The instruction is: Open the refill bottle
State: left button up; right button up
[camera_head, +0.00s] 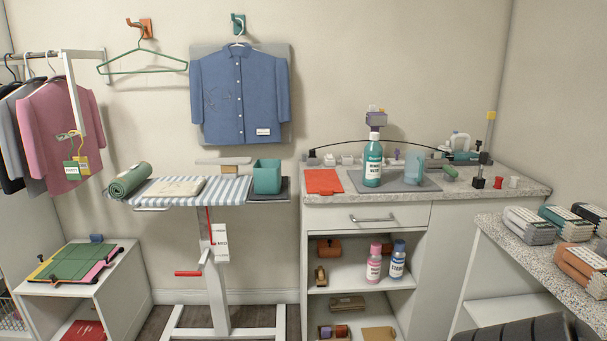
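A teal bottle (373,163) with a white label stands upright on a grey mat (408,182) on the speckled counter. The label is too small to read surely, so I cannot confirm that this is the refill bottle. A pink bottle (374,263) and a blue bottle (397,260) stand upright on the shelf below, both with tops on. Neither of my grippers shows in the head view.
A light blue cup-like container (414,166) stands right of the teal bottle. A red flat piece (323,181) lies to its left. A thin dark rod (340,147) arcs behind. The striped ironing board (222,190) stands left, and folded cloth stacks (528,226) lie right.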

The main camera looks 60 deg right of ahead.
aim_at(373, 161)
jog(key=z, duration=0.1)
jog(key=i, duration=1.25)
jog(key=z, duration=1.2)
jog(key=i, duration=1.45)
jog(key=z, duration=1.45)
